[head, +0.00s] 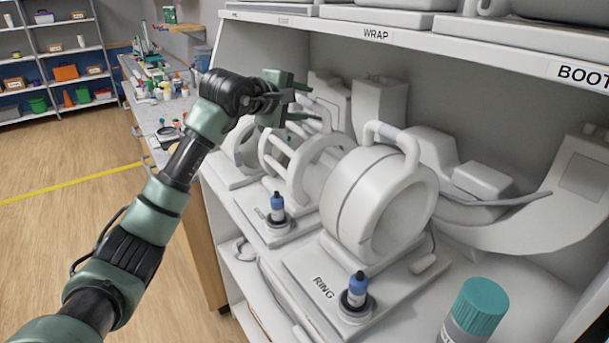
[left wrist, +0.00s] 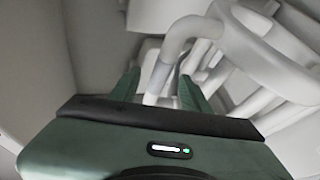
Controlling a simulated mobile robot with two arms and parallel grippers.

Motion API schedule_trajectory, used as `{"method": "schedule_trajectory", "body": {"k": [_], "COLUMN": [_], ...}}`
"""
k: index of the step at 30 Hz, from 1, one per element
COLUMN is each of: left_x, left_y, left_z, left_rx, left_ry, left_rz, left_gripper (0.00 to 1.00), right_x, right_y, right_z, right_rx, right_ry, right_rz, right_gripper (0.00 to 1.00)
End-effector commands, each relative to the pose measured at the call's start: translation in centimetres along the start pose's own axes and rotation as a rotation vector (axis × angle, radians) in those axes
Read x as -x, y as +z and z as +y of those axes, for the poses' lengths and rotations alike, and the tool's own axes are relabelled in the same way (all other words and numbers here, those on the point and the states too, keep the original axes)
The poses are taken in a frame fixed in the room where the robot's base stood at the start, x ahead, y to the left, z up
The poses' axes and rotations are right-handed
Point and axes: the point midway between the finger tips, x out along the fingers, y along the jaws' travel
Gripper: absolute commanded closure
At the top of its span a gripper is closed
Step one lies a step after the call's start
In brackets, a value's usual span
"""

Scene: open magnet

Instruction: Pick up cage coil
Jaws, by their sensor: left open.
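The cage coil (head: 311,168) is a white open frame of bars between rings, with an arched handle on top. It stands on a labelled shelf base, between the solid ring coil (head: 377,204) and another round coil farther back. My left gripper (head: 303,101) is open just above the cage coil, near its handle. In the left wrist view, a white curved handle (left wrist: 182,37) runs down toward the space between the open fingers (left wrist: 158,92). White rings and bars show at the right there. I cannot tell whether the fingers touch the handle. My right gripper is out of view.
The upper shelf edge (head: 420,39) overhangs the coils. White boot-like coils (head: 475,190) stand at the right. A cluttered bench (head: 165,115) lies behind my left arm; the floor at left is clear.

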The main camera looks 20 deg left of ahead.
Motion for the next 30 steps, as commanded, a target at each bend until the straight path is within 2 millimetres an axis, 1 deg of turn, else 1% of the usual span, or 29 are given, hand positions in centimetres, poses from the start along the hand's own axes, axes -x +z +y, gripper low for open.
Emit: {"method": "schedule_trajectory", "body": {"k": [1, 3, 6, 10, 14, 15, 17, 18, 19, 30], "left_x": [-0.7, -1.7, -2.5, -2.8, -2.8, -2.8, -2.8, -2.8, -2.8, -2.8], "left_y": [0.1, 0.1, 0.1, 0.0, 0.0, 0.0, 0.0, 0.0, 0.0, 0.0], "left_z": [0.2, 0.2, 0.1, -0.1, -0.1, -0.1, -0.1, -0.1, -0.1, -0.1], "left_rx": [0.005, 0.004, 0.002, 0.001, 0.001, 0.001, 0.001, 0.001, 0.001, 0.003], "left_ry": [-0.006, -0.002, 0.000, 0.000, 0.000, 0.000, 0.000, 0.000, 0.000, -0.001], "left_rz": [-0.004, -0.003, -0.003, -0.001, -0.001, -0.001, -0.001, -0.001, -0.001, -0.002], "left_gripper": [0.53, 0.53, 0.53, 0.53, 0.53, 0.65, 0.81, 0.92, 1.00, 1.00], "right_x": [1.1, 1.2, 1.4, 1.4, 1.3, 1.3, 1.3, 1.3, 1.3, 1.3], "right_y": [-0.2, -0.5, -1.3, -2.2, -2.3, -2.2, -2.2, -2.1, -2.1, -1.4], "right_z": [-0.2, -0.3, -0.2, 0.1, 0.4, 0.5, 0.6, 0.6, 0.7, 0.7], "right_rx": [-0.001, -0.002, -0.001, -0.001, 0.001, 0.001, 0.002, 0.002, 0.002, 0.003], "right_ry": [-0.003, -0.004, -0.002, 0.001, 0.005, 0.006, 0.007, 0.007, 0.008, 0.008], "right_rz": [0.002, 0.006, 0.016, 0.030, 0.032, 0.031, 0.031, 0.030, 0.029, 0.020], "right_gripper": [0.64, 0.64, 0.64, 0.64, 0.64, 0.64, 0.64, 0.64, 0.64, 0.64]}}
